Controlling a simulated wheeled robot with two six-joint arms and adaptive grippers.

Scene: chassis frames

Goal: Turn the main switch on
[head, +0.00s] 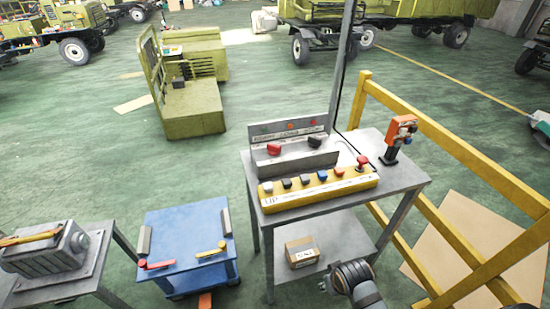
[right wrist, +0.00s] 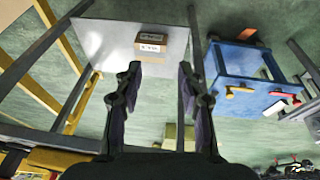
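A grey panel (head: 294,158) stands on the grey metal table, with a red rotary knob (head: 274,149) at left and a black rotary knob (head: 315,142) at right. Small indicator lamps sit above them; the labels are too small to read, so I cannot tell which knob is the main switch. A yellow control box (head: 325,191) with several coloured buttons lies in front of the panel. My right gripper (right wrist: 159,82) is open and empty, below and in front of the tabletop. In the head view my right wrist shows at the bottom. My left gripper is not in view.
The table (head: 406,178) also bears an orange device (head: 402,130) at right. A cardboard box (head: 301,252) sits on its lower shelf and shows in the right wrist view (right wrist: 152,44). A blue cart (head: 185,223) stands left; a yellow railing (head: 450,140) runs along the right.

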